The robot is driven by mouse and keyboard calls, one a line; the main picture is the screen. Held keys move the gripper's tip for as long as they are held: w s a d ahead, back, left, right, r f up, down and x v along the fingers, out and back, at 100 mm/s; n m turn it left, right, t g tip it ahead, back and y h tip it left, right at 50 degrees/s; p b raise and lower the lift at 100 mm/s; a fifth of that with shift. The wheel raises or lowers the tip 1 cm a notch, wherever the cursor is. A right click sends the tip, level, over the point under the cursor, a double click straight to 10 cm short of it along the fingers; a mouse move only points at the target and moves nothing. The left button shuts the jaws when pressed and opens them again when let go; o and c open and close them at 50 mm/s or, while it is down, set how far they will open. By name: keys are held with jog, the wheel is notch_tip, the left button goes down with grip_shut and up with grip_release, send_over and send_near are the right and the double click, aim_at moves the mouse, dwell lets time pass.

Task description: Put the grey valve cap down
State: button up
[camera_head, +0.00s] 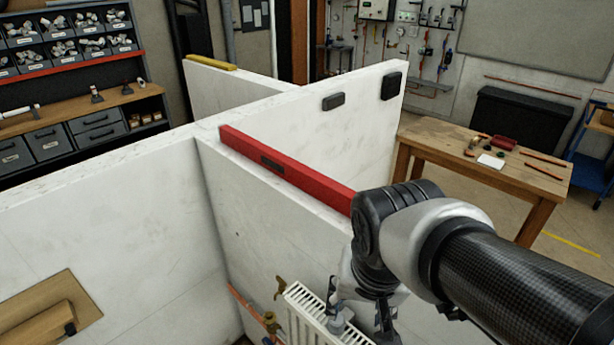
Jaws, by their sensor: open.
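A small blue-grey piece (340,316), which looks like the grey valve cap, shows at the top of the white radiator (306,312), near the bottom edge of the camera_head view. My gripper (362,322) points down beside it at the radiator's right end. The jaws are open, with one finger close to the grey piece and the other to its right. I cannot tell whether the piece touches the finger or rests on the radiator. The lower part of the radiator is cut off by the frame.
White partition walls (120,205) surround the bay. A red spirit level (285,170) lies along the wall top by my arm. Brass valve fittings (271,323) sit left of the radiator. A wooden table (450,150) with tools stands beyond the wall at right.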

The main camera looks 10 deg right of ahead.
jog(key=s+r+n+t, duration=0.1)
jog(key=s+r+n, duration=0.1)
jog(key=s+n, duration=0.2)
jog(key=shift+s+t, duration=0.3)
jog(key=shift+s, duration=0.95)
jog(key=shift+r, duration=0.1)
notch_tip(320, 180, down, 18)
jog(key=b, duration=1.7)
jog(key=shift+r+b, duration=0.15)
jog(key=shift+b, duration=0.2)
